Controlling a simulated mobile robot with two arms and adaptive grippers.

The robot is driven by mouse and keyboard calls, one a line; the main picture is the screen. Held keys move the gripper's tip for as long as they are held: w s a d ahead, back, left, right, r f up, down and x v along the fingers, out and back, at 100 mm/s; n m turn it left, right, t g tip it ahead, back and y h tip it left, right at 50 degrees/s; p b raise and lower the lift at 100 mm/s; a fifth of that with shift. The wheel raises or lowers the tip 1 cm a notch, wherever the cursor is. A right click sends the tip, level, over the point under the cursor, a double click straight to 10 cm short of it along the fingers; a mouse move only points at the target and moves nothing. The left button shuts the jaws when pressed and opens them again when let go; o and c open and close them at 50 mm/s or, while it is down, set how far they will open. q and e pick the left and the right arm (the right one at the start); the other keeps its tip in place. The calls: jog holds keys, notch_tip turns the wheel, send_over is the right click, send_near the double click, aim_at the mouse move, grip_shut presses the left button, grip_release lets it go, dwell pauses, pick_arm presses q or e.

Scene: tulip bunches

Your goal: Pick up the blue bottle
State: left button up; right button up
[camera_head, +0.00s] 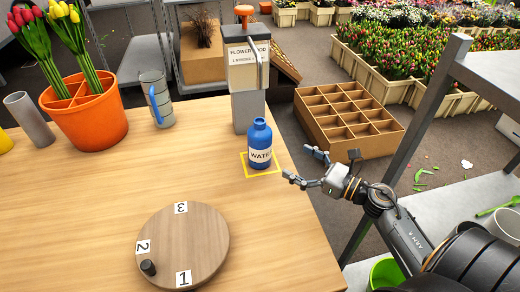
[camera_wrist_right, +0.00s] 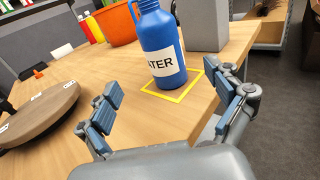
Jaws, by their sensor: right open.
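The blue bottle (camera_head: 260,138) stands upright on the wooden table inside a yellow square outline (camera_head: 262,171). It has a white label reading "WATER". It also shows in the right wrist view (camera_wrist_right: 157,35), beyond and between the spread fingers. My right gripper (camera_head: 302,167) is open and empty, just right of the bottle near the table's right edge, apart from it. In the right wrist view its two fingers (camera_wrist_right: 168,112) are wide apart. My left gripper is not in view.
A grey dispenser (camera_head: 247,108) labelled "FLOWER FOOD" stands right behind the bottle. A round numbered wooden disc (camera_head: 205,240) lies at the table's front. A grey jug (camera_head: 155,98) and an orange tulip bucket (camera_head: 90,125) stand at the left. A metal shelf (camera_head: 490,75) is at the right.

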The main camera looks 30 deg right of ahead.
aim_at(270, 147)
jog(key=p+x, duration=0.1)
jog(key=x, duration=0.5)
jog(key=shift+w+a+r, duration=0.1)
jog(key=shift+w+r, duration=0.05)
jog(key=shift+w, duration=0.15)
jog(key=shift+w+a+p, duration=0.3)
jog(key=shift+w, duration=0.2)
jog(key=p+x, duration=0.1)
jog(key=x, duration=0.3)
jog(key=shift+w, duration=0.2)
jog(key=shift+w+a+f, duration=0.25)
jog(key=shift+w, duration=0.1)
jog(key=c, duration=1.5)
jog(key=shift+r, duration=0.1)
jog(key=shift+c, duration=0.3)
jog(key=shift+r+p, duration=0.1)
jog(key=shift+p, duration=0.2)
